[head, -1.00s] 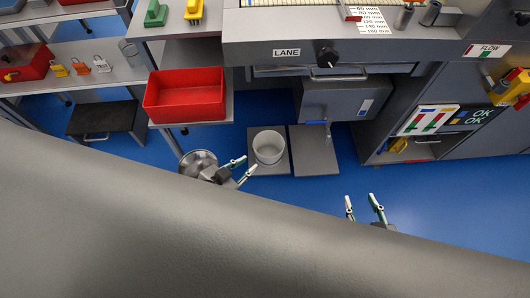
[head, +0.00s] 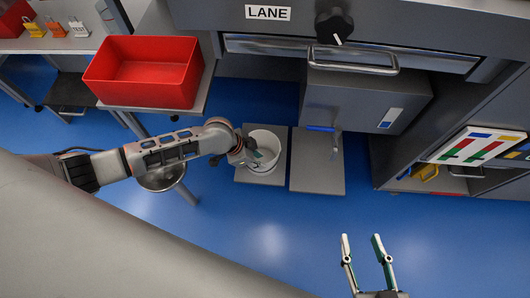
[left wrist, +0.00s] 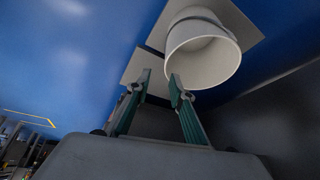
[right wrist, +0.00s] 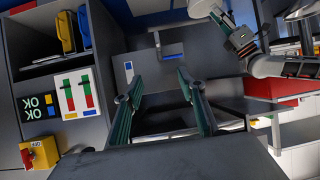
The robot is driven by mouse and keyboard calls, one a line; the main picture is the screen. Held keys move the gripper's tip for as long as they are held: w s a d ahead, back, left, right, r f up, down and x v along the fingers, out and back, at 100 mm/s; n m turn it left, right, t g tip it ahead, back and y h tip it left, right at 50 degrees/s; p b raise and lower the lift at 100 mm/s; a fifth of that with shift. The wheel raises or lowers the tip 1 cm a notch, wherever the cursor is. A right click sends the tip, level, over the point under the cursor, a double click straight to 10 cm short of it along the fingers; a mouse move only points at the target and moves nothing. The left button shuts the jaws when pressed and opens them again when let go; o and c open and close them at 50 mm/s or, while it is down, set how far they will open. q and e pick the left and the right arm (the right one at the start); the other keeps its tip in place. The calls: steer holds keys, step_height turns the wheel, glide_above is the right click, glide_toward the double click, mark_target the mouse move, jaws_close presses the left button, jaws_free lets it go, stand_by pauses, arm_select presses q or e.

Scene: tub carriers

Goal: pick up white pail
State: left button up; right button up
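The white pail (head: 273,141) stands upright on a grey square plate on the blue floor, its mouth open upward. My left gripper (head: 250,152) is at the pail's left side in the head view and covers part of its rim. In the left wrist view the pail (left wrist: 205,55) shows ahead, with the open left fingers (left wrist: 161,86) short of or beside its rim. One fingertip overlaps the rim in the picture; I cannot tell whether they touch. My right gripper (head: 362,246) is open and empty over bare floor, and shows open in the right wrist view (right wrist: 160,84).
A second grey plate (head: 317,165) lies right of the pail's plate. A grey box with a handle (head: 362,100) hangs above and behind it. A red bin (head: 145,75) sits on a shelf at left. A round metal stool (head: 160,182) stands under my left arm. Front floor is clear.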

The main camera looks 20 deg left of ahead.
arm_select(q)
steer(key=b+x, duration=0.1)
steer(key=x, duration=0.2)
steer(key=a+b+x, duration=0.1)
steer(key=b+x, duration=0.1)
steer(key=x, duration=0.1)
steer(key=a+b+x, duration=0.1)
steer(key=x, duration=0.1)
steer(key=shift+w+d+f, duration=0.15)
steer(key=shift+w+f, duration=0.05)
steer(key=shift+f, duration=0.45)
steer(key=shift+w+r, duration=0.1)
steer(key=shift+r, duration=0.1)
steer(key=shift+c, duration=0.5)
jaws_close()
arm_select(e)
steer(key=a+m, duration=0.1)
steer(key=a, duration=0.1)
steer(key=a+m+y, duration=0.1)
steer(key=a, duration=0.1)
steer(key=shift+s+m+t, duration=0.2)
steer(key=shift+m+t, duration=0.1)
steer(key=shift+m, duration=0.1)
